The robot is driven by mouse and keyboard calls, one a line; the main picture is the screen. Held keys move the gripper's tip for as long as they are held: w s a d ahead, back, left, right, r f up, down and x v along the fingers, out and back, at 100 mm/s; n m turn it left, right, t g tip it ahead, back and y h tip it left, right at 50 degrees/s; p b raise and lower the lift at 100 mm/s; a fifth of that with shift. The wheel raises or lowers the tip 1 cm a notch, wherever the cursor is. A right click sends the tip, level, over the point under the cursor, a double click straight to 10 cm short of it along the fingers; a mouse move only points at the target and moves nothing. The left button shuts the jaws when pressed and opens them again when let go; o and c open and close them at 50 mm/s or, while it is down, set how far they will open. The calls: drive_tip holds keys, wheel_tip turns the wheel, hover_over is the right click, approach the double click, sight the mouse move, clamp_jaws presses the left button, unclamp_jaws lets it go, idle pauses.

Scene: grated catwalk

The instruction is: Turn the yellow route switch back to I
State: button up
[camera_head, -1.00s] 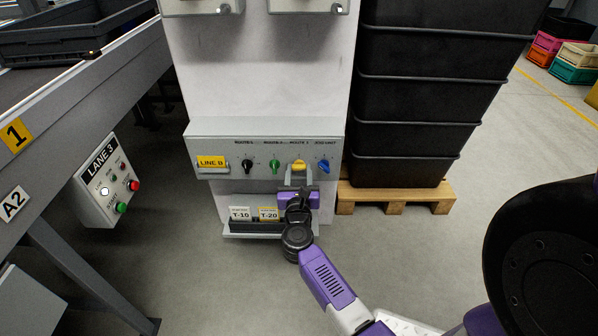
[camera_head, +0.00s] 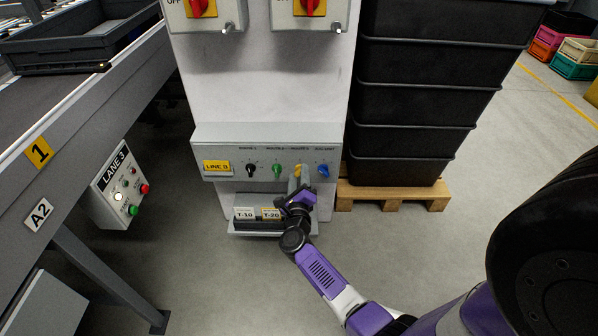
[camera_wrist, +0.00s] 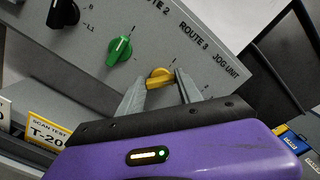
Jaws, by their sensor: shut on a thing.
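The yellow route switch (camera_head: 298,170) is a small knob on the sloped grey panel, third in a row of knobs. My gripper (camera_head: 297,184) comes from below and front. Its fingers (camera_wrist: 158,84) are shut on the yellow switch, one on each side. In the wrist view the gripper and panel are tilted relative to each other. The fingers hide part of the switch, and its exact pointing mark is hard to read.
Black (camera_head: 251,170), green (camera_head: 277,171) and blue (camera_head: 323,170) knobs flank the switch closely. Tags T-10 and T-20 stand in a tray (camera_head: 262,233) below. Black crates (camera_head: 410,100) on a pallet stand right; a conveyor (camera_head: 75,120) stands left. Floor in front is clear.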

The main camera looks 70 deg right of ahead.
drive_tip(key=n+p, duration=0.2)
drive_tip(key=n, duration=0.2)
drive_tip(key=shift+w+n, duration=0.1)
drive_tip(key=shift+n, duration=0.2)
drive_tip(key=shift+f+n+p, duration=0.15)
drive_tip(key=shift+n+p, duration=0.75)
drive_tip(key=shift+n, duration=0.7)
drive_tip(key=shift+a, duration=0.1)
drive_tip(key=o, duration=1.4)
drive_tip(key=shift+p+v, duration=1.15)
drive_tip(key=shift+v, duration=2.7)
